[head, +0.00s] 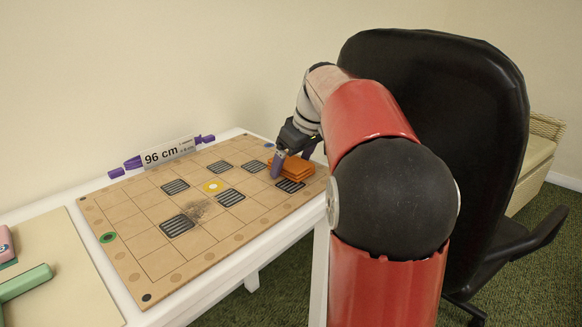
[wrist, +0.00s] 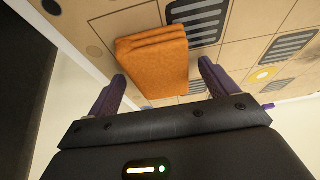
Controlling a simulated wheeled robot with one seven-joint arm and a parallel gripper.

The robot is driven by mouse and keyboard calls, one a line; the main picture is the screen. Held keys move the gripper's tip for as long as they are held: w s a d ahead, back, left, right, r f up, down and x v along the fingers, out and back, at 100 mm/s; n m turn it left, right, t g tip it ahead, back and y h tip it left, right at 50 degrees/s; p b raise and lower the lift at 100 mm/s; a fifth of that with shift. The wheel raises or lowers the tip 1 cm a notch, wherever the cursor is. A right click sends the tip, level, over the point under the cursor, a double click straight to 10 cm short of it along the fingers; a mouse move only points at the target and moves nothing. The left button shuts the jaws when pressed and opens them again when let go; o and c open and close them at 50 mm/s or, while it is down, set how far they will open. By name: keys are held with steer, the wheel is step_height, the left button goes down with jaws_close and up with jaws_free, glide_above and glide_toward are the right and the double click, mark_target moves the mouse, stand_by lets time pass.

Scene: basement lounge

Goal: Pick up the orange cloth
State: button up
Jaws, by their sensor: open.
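The orange cloth (head: 291,167) lies folded in a flat block on the game board at its far right part in the head view. In the wrist view the orange cloth (wrist: 153,60) shows its folded edges, ahead of and between the two purple fingers. My gripper (head: 290,160) is at the cloth, with its fingers pointing down, one at the cloth's left side. In the wrist view my gripper (wrist: 160,88) is open, with the fingers wide apart and nothing held. The arm hides part of the board behind it.
The tan game board (head: 133,225) lies on a white table (head: 68,188). A purple-ended "96 cm" sign (head: 163,155) stands at the back edge. A black chair (head: 455,110) stands close at the right.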

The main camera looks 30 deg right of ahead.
mark_target(293, 162)
steer(key=c, duration=1.1)
steer(key=shift+c, duration=0.3)
steer(key=shift+r, duration=0.1)
step_height(293, 162, up, 20)
steer(key=p, duration=0.2)
steer(key=shift+r+p, duration=0.15)
steer(key=shift+p, duration=0.2)
